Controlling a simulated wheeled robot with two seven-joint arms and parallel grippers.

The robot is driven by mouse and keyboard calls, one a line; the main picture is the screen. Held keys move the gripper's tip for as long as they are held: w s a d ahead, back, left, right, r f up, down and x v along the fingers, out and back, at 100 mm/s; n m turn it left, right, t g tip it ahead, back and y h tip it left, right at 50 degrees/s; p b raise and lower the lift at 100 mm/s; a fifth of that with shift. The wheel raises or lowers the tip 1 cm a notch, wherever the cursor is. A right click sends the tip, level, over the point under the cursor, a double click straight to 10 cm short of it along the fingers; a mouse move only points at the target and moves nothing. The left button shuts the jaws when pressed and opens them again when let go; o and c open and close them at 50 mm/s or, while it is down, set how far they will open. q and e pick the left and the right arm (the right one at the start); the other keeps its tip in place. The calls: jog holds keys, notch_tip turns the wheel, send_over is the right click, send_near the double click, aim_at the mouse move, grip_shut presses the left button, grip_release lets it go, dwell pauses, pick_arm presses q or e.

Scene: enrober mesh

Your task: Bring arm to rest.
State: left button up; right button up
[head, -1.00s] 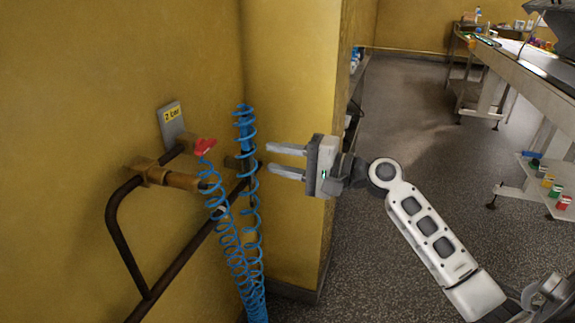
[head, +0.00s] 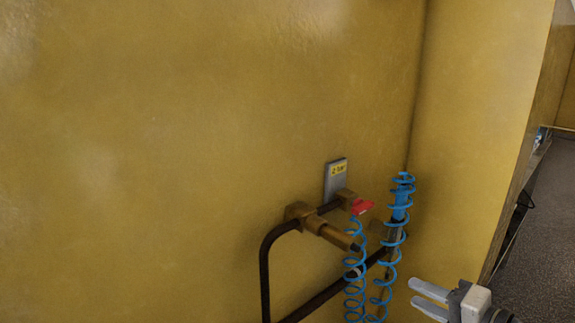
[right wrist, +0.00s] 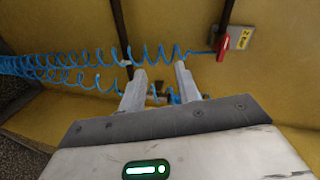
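My right gripper (head: 430,301) is at the lower right of the head view. Its two grey fingers are apart with nothing between them, and they point left toward the coiled blue hose. In the right wrist view the fingers (right wrist: 160,84) are also spread, with the blue coils (right wrist: 100,65) beyond them. Most of my right arm is below the head view's edge. My left gripper is not in any view.
A red valve handle (head: 362,207) and brass fitting (head: 325,228) sit on dark pipework at the yellow wall (head: 150,150). A blue coiled hose (head: 402,205) hangs beside them. Open floor (head: 545,240) shows at the right.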

jog(key=s+a+f+n+g+h, duration=0.1)
jog(key=s+a+f+n+h, duration=0.1)
jog(key=s+a+f+n, duration=0.3)
jog(key=s+a+f+n+g+h, duration=0.1)
jog(key=s+a+f+n+h, duration=0.2)
jog(key=s+f, duration=1)
jog(key=a+n, duration=0.3)
jog(key=a, duration=0.1)
jog(key=shift+s+a, duration=0.15)
jog(key=shift+a, duration=0.1)
